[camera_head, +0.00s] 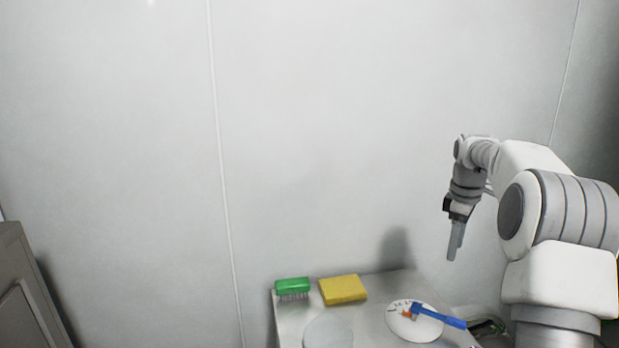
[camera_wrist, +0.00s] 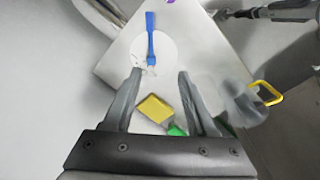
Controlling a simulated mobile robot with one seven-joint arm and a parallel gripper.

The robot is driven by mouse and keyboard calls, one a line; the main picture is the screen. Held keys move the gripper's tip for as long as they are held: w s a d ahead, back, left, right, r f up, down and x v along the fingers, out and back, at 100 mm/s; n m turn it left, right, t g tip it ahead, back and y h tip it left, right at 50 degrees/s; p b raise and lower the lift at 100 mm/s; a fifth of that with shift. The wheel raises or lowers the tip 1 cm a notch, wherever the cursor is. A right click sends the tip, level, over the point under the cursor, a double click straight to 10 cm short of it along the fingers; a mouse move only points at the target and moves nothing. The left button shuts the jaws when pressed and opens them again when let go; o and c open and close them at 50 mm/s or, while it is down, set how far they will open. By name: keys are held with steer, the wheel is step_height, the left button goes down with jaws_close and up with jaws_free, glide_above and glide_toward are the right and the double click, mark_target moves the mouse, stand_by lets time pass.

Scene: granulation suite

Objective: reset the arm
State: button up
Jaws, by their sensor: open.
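My gripper (camera_head: 455,240) is raised above the right part of a small light grey table, with its fingers pointing down. In the wrist view my gripper (camera_wrist: 155,95) has its two fingers well apart, with nothing held between them. The arm reaches in from the right side of the head view, bent at the elbow.
On the table (camera_head: 375,300) stand a green brush (camera_head: 293,287), a yellow sponge (camera_head: 342,289), a grey disc (camera_head: 328,333) and a white plate (camera_head: 410,327) with a blue-handled tool (camera_head: 440,317) on it. A wall stands behind. A grey cabinet (camera_head: 25,295) is at far left.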

steer(key=s+a+r+m+t, duration=0.2)
steer(key=s+a+r+m, duration=0.2)
steer(key=s+a+r, duration=0.8)
steer(key=s+a+f+m+t, duration=0.1)
steer(key=s+a+f+m, duration=0.1)
steer(key=s, duration=0.5)
steer(key=s+a+f+m+t, duration=0.1)
steer(key=s+a+f+m, duration=0.1)
steer(key=s, duration=0.5)
steer(key=s+a+f+m, duration=0.2)
steer(key=s+a+f, duration=0.1)
steer(key=s, duration=0.4)
steer(key=shift+s+a+f+t+y, duration=0.3)
steer(key=shift+s+a+t, duration=0.1)
steer(key=shift+a, duration=0.5)
